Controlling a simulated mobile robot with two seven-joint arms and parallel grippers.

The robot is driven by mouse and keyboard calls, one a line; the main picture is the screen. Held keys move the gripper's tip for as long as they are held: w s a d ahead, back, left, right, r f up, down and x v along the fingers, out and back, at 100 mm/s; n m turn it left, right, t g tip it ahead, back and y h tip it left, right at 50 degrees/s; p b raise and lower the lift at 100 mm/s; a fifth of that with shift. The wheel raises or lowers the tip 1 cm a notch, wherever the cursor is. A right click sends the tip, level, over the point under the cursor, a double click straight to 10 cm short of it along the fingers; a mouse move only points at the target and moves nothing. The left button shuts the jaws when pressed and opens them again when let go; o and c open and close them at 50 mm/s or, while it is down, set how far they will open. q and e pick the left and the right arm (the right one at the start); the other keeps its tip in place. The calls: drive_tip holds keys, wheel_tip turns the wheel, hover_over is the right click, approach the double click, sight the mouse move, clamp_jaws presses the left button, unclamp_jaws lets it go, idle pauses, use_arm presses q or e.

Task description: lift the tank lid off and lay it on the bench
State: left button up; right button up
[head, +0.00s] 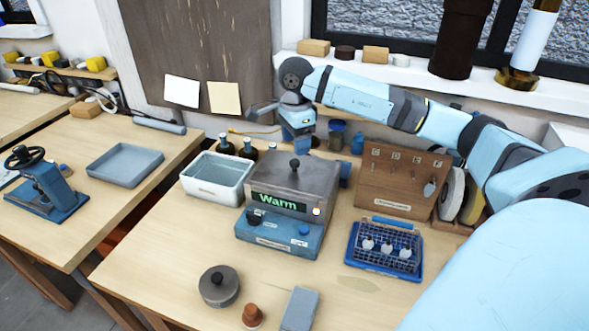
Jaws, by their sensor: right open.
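The tank (278,233) is a blue-based box with a grey upper body and a green "Warm" display, standing on the bench (167,255). Its grey lid (315,173) lies on top, with a dark round knob (294,163) standing up from it. My right gripper (302,143) hangs pointing down just above and behind the knob, apart from it as far as I can see. It is open and appears empty; its fingertips are small and hard to make out. My left gripper is not in view.
A pale open tub (217,191) stands left of the tank, with dark bottles behind. A wooden rack (388,206) and a blue basket tray (384,272) stand to the right. A round grey pot (219,287) sits in front. The bench's left front is clear.

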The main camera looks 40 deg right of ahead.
sight(295, 161)
drive_tip(key=f, duration=0.2)
drive_tip(key=f+p, duration=0.1)
drive_tip(key=f, duration=0.4)
drive_tip(key=shift+w+d+f, duration=0.2)
drive_tip(key=shift+w+f, duration=0.15)
clamp_jaws()
